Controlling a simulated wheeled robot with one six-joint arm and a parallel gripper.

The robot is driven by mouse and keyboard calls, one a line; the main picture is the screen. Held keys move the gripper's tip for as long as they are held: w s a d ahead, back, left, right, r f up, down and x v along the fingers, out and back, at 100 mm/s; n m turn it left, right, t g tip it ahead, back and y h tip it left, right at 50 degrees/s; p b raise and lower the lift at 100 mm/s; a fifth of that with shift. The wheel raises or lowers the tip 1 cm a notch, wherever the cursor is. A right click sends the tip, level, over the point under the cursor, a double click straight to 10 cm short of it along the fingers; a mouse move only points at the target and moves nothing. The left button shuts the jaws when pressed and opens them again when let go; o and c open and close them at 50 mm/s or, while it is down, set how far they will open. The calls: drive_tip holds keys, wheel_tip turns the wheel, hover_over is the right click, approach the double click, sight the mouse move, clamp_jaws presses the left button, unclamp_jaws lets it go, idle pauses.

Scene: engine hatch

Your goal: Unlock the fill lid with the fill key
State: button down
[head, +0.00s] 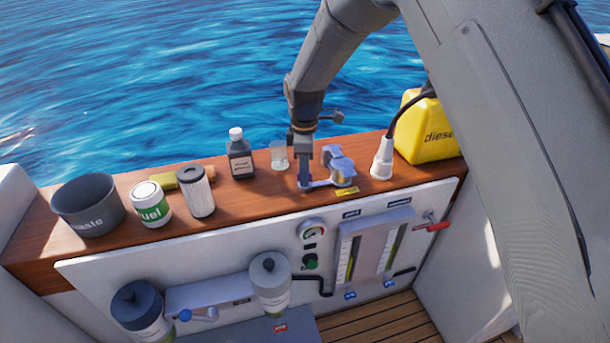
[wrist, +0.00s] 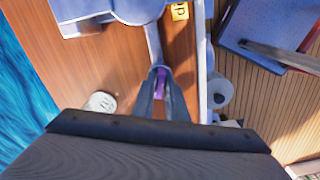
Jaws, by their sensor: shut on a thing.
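The fill fitting with its lid (head: 341,168) is silver-blue metal and sits on the wooden ledge, just right of my gripper (head: 304,184). It also shows at the top of the wrist view (wrist: 132,8). My gripper points down and is shut near the ledge. In the wrist view its fingers (wrist: 162,92) close on a small purple part at the near end of a flat grey bar, which appears to be the fill key (wrist: 153,42). The bar runs up to the fitting. Whether its far end is seated in the lid is hidden.
A white funnel-like nozzle (head: 382,160) and yellow diesel can (head: 428,130) stand to the right. A clear cup (head: 279,156), dark bottle (head: 240,158), filter (head: 196,192), fuel tin (head: 150,204) and waste bucket (head: 88,205) stand to the left. Water lies behind the ledge (head: 262,200).

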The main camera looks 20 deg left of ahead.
drive_tip(key=shift+w+n+b, duration=0.15)
drive_tip(key=shift+n+b, duration=0.15)
drive_tip(key=shift+n, duration=1.4)
drive_tip(key=shift+r, duration=0.1)
drive_tip(key=c, duration=1.8)
unclamp_jaws()
drive_tip(key=shift+w+d, duration=0.1)
drive_tip(key=shift+d, duration=0.05)
drive_tip(key=shift+o, duration=0.2)
wheel_tip(320, 180, up, 8)
drive_tip(key=shift+f+b, duration=0.15)
drive_tip(key=shift+b, duration=0.5)
